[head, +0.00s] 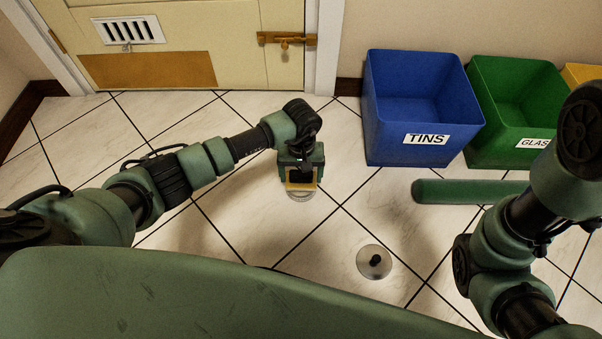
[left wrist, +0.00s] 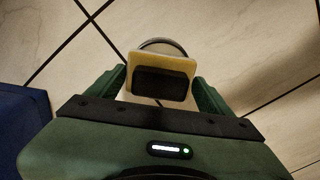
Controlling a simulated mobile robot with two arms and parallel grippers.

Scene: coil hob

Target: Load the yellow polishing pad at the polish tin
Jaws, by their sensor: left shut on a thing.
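The yellow polishing pad (head: 302,187) has a black grip on its back. My left gripper (head: 301,178) is shut on it, with a finger on either side in the left wrist view (left wrist: 160,86). The pad's yellow rim (left wrist: 134,64) shows around the black grip there. The round polish tin (head: 299,197) is on the floor under the pad, mostly hidden by it. Its curved edge shows beyond the pad in the left wrist view (left wrist: 164,43). I cannot tell whether pad and tin touch. My right gripper is not in view.
A round metallic disc with a black knob (head: 374,262) lies on the tiles, right of the tin. A blue TINS bin (head: 415,105) and a green bin (head: 515,110) stand at the back right, with a yellow one partly visible. A cream door (head: 190,40) is behind.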

